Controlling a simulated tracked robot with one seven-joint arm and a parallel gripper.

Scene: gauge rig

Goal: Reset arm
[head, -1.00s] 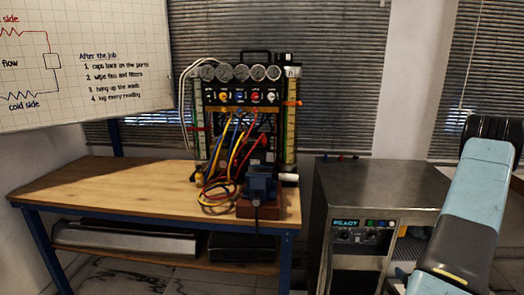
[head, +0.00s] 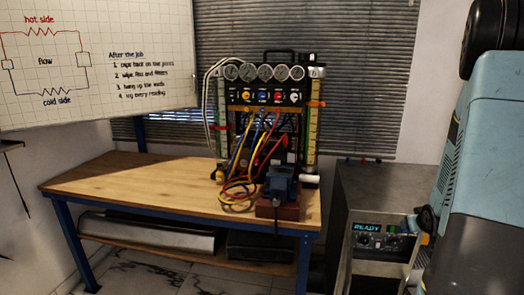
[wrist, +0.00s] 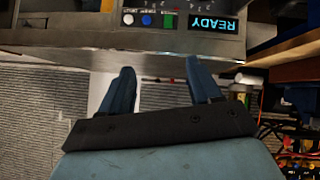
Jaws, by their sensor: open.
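My gripper (wrist: 162,85) shows in the wrist view, with two blue fingers spread apart and nothing between them. It is open in front of the metal cabinet (wrist: 70,30), whose lit READY display (wrist: 213,22) appears upside down there. In the head view the cabinet (head: 385,190) stands right of the bench.
A gauge rig (head: 265,97) with coloured hoses stands on the wooden bench (head: 140,185). A blue vise (head: 280,185) sits at the bench's front right. A whiteboard (head: 100,60) hangs at left. The bench's left half is clear.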

